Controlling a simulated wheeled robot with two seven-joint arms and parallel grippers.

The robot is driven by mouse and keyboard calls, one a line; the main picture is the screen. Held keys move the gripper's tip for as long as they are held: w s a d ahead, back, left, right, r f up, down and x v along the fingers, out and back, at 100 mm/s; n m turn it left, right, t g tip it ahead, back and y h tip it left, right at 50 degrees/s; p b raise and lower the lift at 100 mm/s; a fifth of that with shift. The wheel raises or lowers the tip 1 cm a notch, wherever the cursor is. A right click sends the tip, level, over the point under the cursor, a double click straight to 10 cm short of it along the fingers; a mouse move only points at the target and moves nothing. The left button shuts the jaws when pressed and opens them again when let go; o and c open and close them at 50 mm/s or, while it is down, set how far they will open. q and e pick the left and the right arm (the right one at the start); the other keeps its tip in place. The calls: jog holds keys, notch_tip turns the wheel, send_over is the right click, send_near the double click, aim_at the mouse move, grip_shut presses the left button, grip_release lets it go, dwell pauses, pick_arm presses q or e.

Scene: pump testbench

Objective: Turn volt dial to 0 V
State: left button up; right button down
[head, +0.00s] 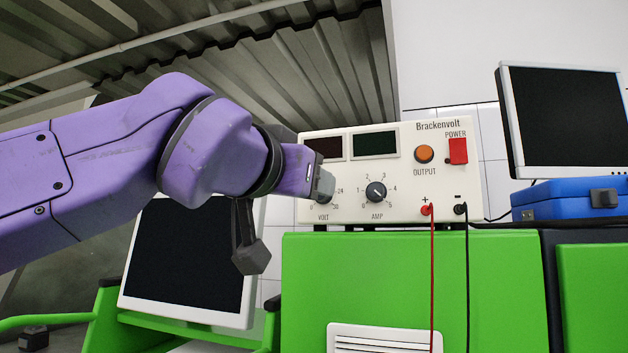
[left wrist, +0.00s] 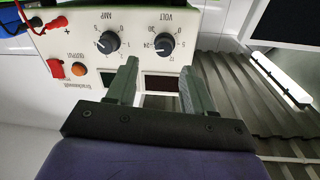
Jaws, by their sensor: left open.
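The volt dial (left wrist: 164,44) is a dark round knob on the cream Brackenvolt power supply (head: 440,190). It shows in the left wrist view, which sees the panel upside down; its pointer is too small to read surely. In the head view my left gripper (head: 322,184) covers most of the dial, leaving its lower part (head: 323,199) visible. In the left wrist view the gripper (left wrist: 159,65) is open, its two fingers apart and empty. The dial lies just beyond the fingertips, roughly in line with the gap. My right gripper is not in view.
The amp dial (head: 376,191) is beside the volt dial. The panel also has an orange output button (head: 425,154), a red power switch (head: 458,151) and red and black leads. Both displays are dark. A monitor (head: 565,120) and blue case (head: 565,199) stand right.

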pick_arm(q)
jog(key=x, duration=0.4)
jog(key=shift+w+f+p, duration=0.2)
jog(key=shift+w+p, duration=0.1)
jog(key=shift+w, duration=0.3)
grip_shut()
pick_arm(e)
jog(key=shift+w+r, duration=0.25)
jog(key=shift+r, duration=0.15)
pick_arm(q)
jog(key=shift+n, duration=0.3)
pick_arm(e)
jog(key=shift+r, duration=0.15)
